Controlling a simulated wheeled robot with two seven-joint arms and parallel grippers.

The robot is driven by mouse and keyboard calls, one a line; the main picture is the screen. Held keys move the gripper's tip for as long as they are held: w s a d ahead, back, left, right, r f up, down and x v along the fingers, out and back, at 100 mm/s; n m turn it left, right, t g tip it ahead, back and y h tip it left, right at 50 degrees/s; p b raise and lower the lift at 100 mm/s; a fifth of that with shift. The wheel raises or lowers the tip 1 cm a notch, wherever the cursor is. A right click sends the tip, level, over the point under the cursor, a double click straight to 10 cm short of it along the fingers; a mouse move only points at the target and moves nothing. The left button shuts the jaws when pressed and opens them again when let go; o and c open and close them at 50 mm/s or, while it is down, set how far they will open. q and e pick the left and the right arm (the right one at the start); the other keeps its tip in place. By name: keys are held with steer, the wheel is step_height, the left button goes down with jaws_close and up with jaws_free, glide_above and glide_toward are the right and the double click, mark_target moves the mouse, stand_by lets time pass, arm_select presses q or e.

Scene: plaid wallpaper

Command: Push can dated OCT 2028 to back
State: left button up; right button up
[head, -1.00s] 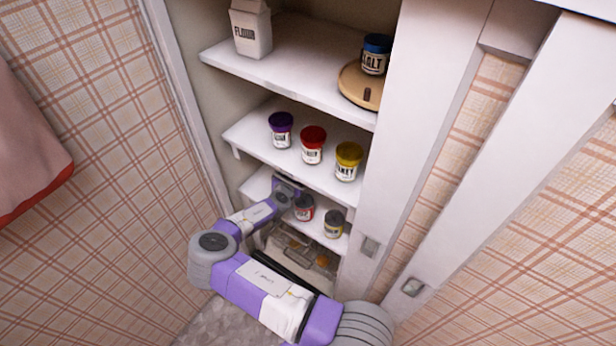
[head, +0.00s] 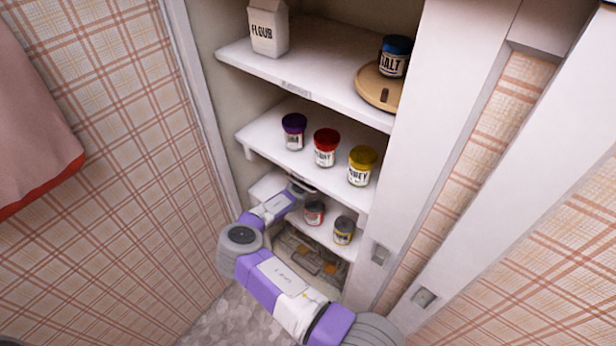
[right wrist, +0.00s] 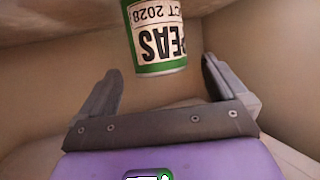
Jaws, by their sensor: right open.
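A green can (right wrist: 158,40) labelled PEAS, with "CT 2028" readable and the print upside down in the picture, shows in the right wrist view. It is ahead of my right gripper (right wrist: 161,68), whose fingers are open on either side of the can's line, with the can not gripped. In the head view my right gripper (head: 303,187) is at the lower shelf (head: 268,187), left of a red can (head: 314,213) and a yellow can (head: 343,230). The green can is hidden in the head view. My left gripper is not in view.
The shelf above holds a purple-lidded jar (head: 293,131), a red-lidded jar (head: 326,147) and a yellow jar (head: 362,165). The top shelf holds a flour carton (head: 267,27) and a salt jar (head: 395,56). A bin (head: 312,259) sits below. The cabinet's white frame (head: 440,110) stands at right.

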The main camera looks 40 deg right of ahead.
steer(key=shift+x, duration=0.9)
steer(key=c, duration=1.4)
steer(key=shift+a, duration=0.15)
